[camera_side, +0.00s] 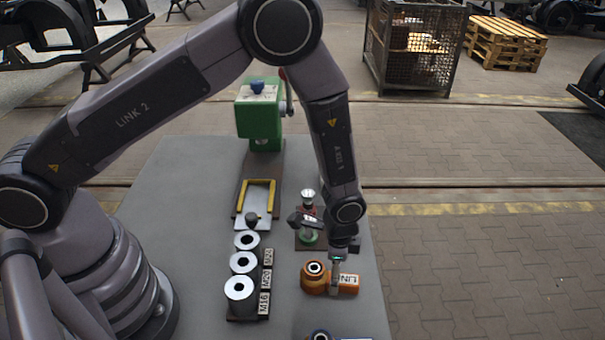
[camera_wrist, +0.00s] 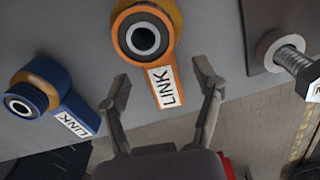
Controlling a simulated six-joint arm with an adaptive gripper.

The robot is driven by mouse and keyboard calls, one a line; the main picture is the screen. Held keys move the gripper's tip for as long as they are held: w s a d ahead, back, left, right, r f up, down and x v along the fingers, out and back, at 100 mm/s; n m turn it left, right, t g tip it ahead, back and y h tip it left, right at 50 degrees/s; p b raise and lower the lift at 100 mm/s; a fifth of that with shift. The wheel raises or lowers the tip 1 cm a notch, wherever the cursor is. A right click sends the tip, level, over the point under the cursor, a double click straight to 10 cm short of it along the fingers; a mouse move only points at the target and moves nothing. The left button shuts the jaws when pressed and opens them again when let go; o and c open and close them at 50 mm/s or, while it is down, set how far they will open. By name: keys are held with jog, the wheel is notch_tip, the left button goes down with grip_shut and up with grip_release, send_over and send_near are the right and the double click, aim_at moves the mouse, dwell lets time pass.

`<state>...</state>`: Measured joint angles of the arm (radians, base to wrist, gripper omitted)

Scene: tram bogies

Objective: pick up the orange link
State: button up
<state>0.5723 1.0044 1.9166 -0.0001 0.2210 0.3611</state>
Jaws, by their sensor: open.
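The orange link (camera_wrist: 163,72) lies on the grey table with its ring end away from my gripper and its labelled bar toward it in the wrist view. In the side view the orange link (camera_side: 314,279) is near the table's right edge. My gripper (camera_wrist: 163,88) is open, with one finger on each side of the labelled bar. In the side view my gripper (camera_side: 335,285) is down at the bar and covers part of it. I cannot tell whether the fingers touch it.
A blue link (camera_wrist: 47,88) lies to the left in the wrist view. A bolt (camera_wrist: 288,58) on a stand is to the right. Several steel rings (camera_side: 240,288) stand on a rack left of the orange link. A green machine (camera_side: 258,118) is at the back.

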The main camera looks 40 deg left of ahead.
notch_tip(320, 180, down, 2)
grip_shut()
dwell(0.6)
